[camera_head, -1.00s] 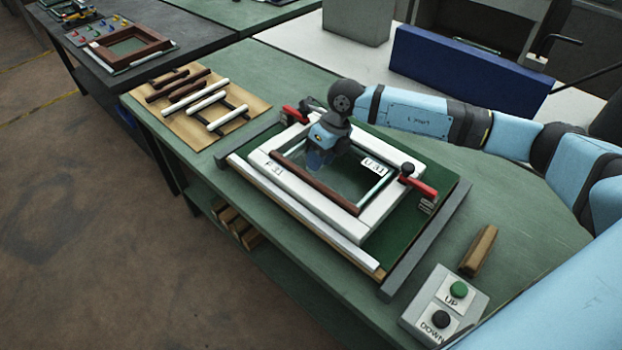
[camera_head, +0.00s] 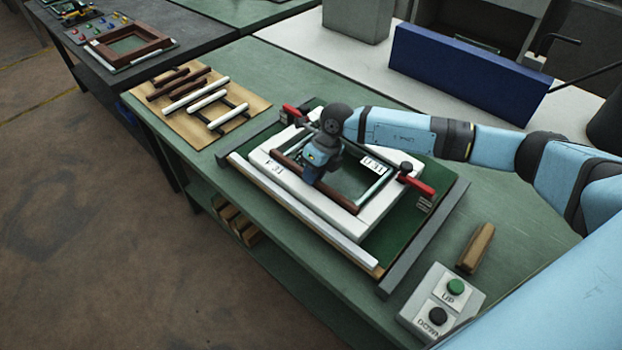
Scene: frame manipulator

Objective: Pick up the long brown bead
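A long brown bead (camera_head: 340,200) lies along the front-left inner edge of the white frame (camera_head: 382,222), which is clamped on the green-topped fixture. My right gripper (camera_head: 312,180) points down over this bead and covers its middle part. The fingertips are small and dark, so I cannot tell whether they are open, or touching the bead. Other brown beads (camera_head: 170,77) lie on a tan board (camera_head: 248,102) at the left, beside white ones (camera_head: 208,103). My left gripper is not in view.
Red-handled clamps (camera_head: 416,185) stand at the frame's corners. A white strip (camera_head: 300,215) runs along the fixture's front. A wooden block (camera_head: 476,248) and a button box (camera_head: 443,303) sit to the right. A blue panel (camera_head: 468,72) stands behind.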

